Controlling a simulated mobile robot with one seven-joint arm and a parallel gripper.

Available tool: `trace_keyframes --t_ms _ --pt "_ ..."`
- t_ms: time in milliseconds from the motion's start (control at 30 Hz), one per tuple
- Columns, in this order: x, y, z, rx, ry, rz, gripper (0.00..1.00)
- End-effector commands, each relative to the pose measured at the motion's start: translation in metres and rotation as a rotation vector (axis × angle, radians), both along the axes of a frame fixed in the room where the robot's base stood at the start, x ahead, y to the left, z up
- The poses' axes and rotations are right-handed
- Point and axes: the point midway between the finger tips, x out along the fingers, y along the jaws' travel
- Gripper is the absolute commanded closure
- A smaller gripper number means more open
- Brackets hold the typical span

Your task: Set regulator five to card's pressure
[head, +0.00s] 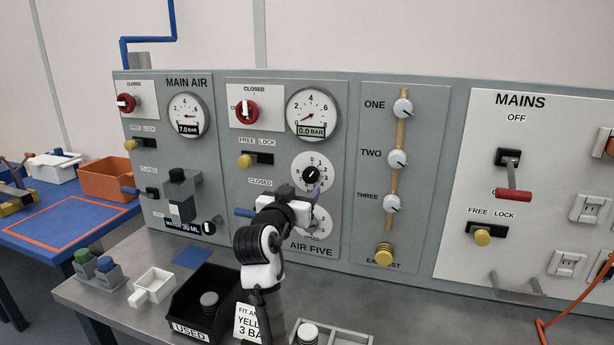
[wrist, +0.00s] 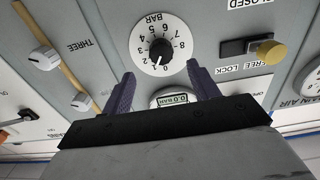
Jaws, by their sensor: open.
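The regulator dial (head: 311,173) on the AIR FIVE panel has a black knob (wrist: 160,50) in a white face marked in BAR. In the wrist view its pointer seems near the low end of the scale. The gauge above it (head: 312,114) reads 0.0 BAR, and its display also shows in the wrist view (wrist: 170,99). My gripper (wrist: 160,70) is open and empty, facing the panel, its fingertips below the knob in the wrist view, not around it.
A red valve handle (head: 246,111) under a CLOSED label and a yellow FREE/LOCK knob (head: 246,161) are on the same panel. A lower dial (head: 322,222) is partly hidden by my gripper. A black USED bin (head: 187,312) and a white tray (head: 153,286) stand on the bench.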

Motion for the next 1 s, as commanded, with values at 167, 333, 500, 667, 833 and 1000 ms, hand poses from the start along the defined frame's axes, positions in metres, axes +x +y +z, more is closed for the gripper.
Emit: trace_keyframes --t_ms 167,333,500,667,833,1000 --pt "0.036 -0.012 0.003 -0.001 0.001 0.0 0.4" --pt "0.058 -0.019 0.002 -0.001 0.0 0.001 0.4" --pt "0.067 -0.021 0.001 0.001 -0.001 0.002 0.4" --pt "0.068 -0.021 0.0 0.0 -0.002 0.003 0.4" --pt "0.068 -0.021 0.0 0.0 -0.002 0.003 0.45" --pt "0.068 -0.021 0.0 0.001 -0.001 0.003 0.67"
